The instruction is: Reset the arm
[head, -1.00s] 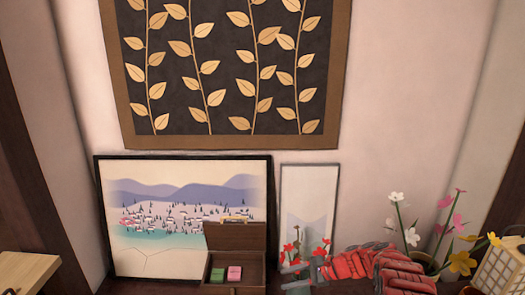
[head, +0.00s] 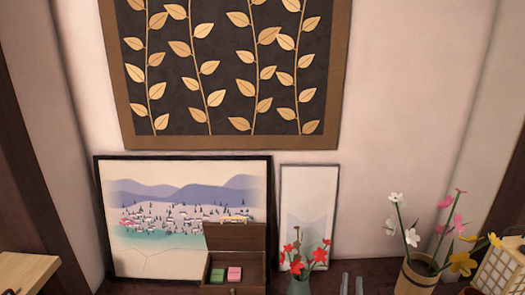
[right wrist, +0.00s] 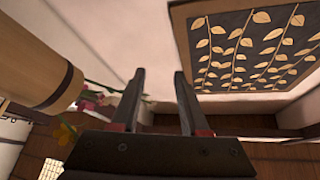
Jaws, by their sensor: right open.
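My right gripper (head: 352,284) shows only as two grey fingertips at the bottom edge of the head view, between the red flowers and the wooden vase. In the right wrist view the right gripper (right wrist: 159,73) is open, with nothing between its two dark fingers. My left gripper is in neither view. The rest of the right arm is out of the head view.
An open brown box (head: 235,235) holds a green block (head: 217,275) and a pink block (head: 234,273). A vase with red flowers (head: 300,285), a wooden flower vase (head: 415,277) and a lantern (head: 497,268) stand rightward. A leaf-patterned hanging (head: 225,70) is above.

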